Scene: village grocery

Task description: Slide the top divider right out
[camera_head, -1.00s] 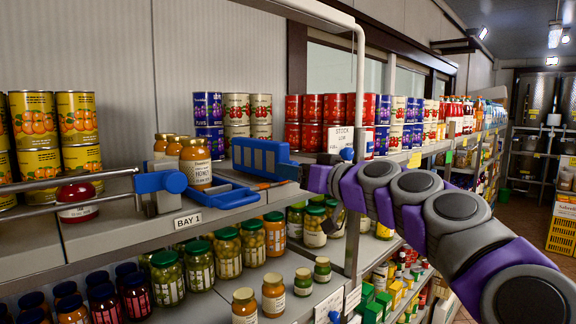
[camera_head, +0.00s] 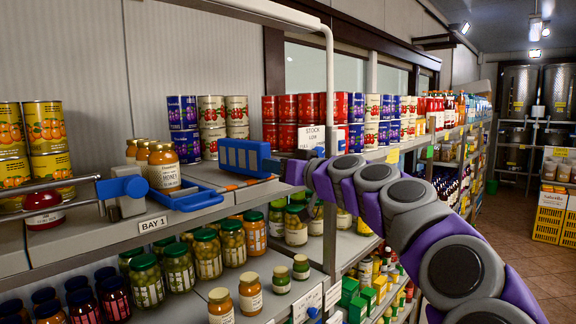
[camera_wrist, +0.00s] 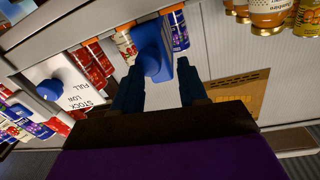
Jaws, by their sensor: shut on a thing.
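The blue slotted divider (camera_head: 240,157) stands upright over the top shelf, right of the honey jar. My gripper (camera_head: 279,165) is at its right end, shut on it. In the wrist view the dark fingers of my gripper (camera_wrist: 160,75) lie on either side of the blue divider (camera_wrist: 153,45). The exact contact is hard to make out. A blue bracket (camera_head: 123,189) with metal rods stays at the left on the shelf edge. A flat blue open frame (camera_head: 192,198) lies on the shelf below and left of the divider. Whether the divider touches the shelf cannot be told.
A honey jar (camera_head: 164,168) stands close left of the divider. Stacked tins (camera_head: 237,112) stand behind it. Jars (camera_head: 232,240) fill the shelf below. Floor is open at right.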

